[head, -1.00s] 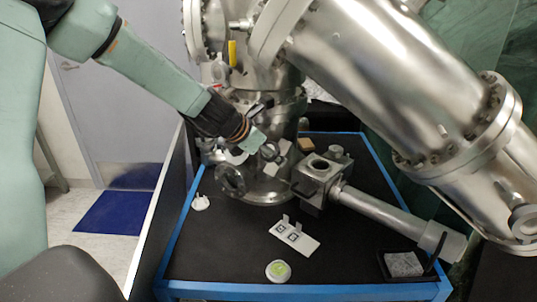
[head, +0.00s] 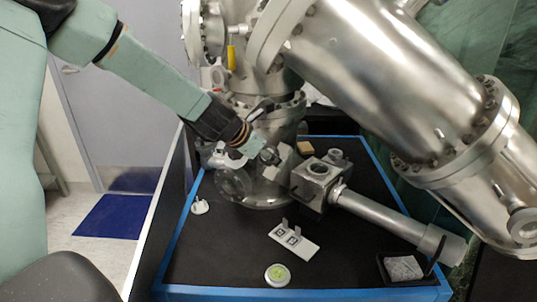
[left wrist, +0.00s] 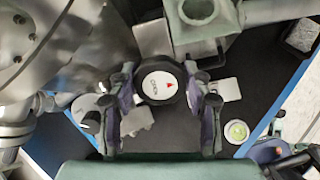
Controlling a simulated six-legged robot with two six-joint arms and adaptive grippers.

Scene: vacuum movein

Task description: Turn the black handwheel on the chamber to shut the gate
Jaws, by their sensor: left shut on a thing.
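The black handwheel (left wrist: 158,92) has a white round face with dark lettering and a red arrow mark. In the left wrist view it sits between the two fingers of my left gripper (left wrist: 160,101), which is shut on its rim. In the head view my left gripper (head: 268,161) is at the front of the steel chamber (head: 261,128), and its fingers and wrist largely hide the handwheel. The wheel's exact angle is hard to read. My right gripper is in neither current view.
A steel block with a long tube (head: 385,210) lies right of the gripper. A white plate with marked squares (head: 294,241), a round green-topped puck (head: 277,274) and a dark tray (head: 384,271) rest on the black, blue-edged table (head: 220,285). A large steel cylinder slants overhead.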

